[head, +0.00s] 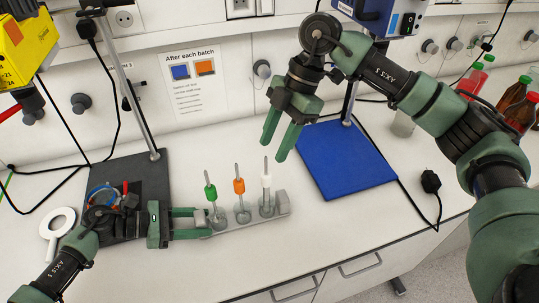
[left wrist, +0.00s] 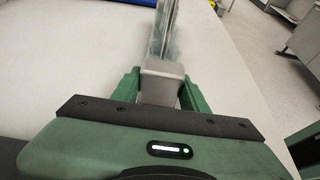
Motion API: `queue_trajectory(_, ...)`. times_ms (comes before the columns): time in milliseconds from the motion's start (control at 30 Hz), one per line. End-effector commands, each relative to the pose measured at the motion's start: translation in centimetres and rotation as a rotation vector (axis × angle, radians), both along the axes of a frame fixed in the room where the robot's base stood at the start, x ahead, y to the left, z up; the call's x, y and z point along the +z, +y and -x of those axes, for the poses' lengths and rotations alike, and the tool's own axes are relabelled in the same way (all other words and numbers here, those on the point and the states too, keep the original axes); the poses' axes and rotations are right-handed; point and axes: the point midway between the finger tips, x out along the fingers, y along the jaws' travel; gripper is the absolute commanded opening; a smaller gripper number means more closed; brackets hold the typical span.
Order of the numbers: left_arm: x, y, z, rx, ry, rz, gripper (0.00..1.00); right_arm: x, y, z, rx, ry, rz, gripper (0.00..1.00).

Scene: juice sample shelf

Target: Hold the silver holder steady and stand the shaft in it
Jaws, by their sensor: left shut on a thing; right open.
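The silver holder (head: 283,203) is a long low bar on the white bench. Three thin shafts stand along it: one with a green collar (head: 210,192), one with an orange collar (head: 239,186) and one with a white collar (head: 266,182). The green one leans slightly. My left gripper (head: 206,222) is shut on the holder's left end. In the left wrist view the holder's grey end block (left wrist: 162,88) sits between its fingers. My right gripper (head: 275,149) is open and empty, pointing down just above the top of the white-collared shaft, apart from it.
A blue mat (head: 345,160) lies to the right behind the holder, with a stand pole at its edge. A dark stand base (head: 142,180) and a magnifier (head: 58,222) are at left. Bottles (head: 515,92) stand at far right. The bench front edge runs close before the holder.

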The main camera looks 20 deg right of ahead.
Motion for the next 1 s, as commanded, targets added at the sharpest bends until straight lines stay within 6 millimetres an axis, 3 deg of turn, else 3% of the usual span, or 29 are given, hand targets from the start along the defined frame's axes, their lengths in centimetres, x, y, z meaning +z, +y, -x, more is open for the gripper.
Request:
queue_trajectory(367, 0.1, 0.0, 0.0, 0.0, 0.0, 0.002, 0.0, 0.9, -0.4, -0.1, 0.0, 0.001, 0.0, 0.44)
queue_trajectory(400, 0.1, 0.0, 0.0, 0.0, 0.0, 0.002, 0.55, 0.9, -0.4, -0.1, 0.0, 0.001, 0.0, 0.44)
queue_trajectory(467, 0.1, 0.0, 0.0, 0.0, -0.001, 0.001, 0.69, 0.9, -0.4, -0.1, 0.0, 0.001, 0.0, 0.44)
queue_trajectory(833, 0.1, 0.3, 0.0, 0.001, 0.0, 0.0, 0.69, 0.9, -0.4, -0.1, 0.0, 0.001, 0.0, 0.44)
queue_trajectory(1000, 0.9, 2.4, -0.1, 0.002, -0.001, -0.002, 0.69, 0.9, -0.4, -0.1, 0.0, 0.001, 0.0, 0.44)
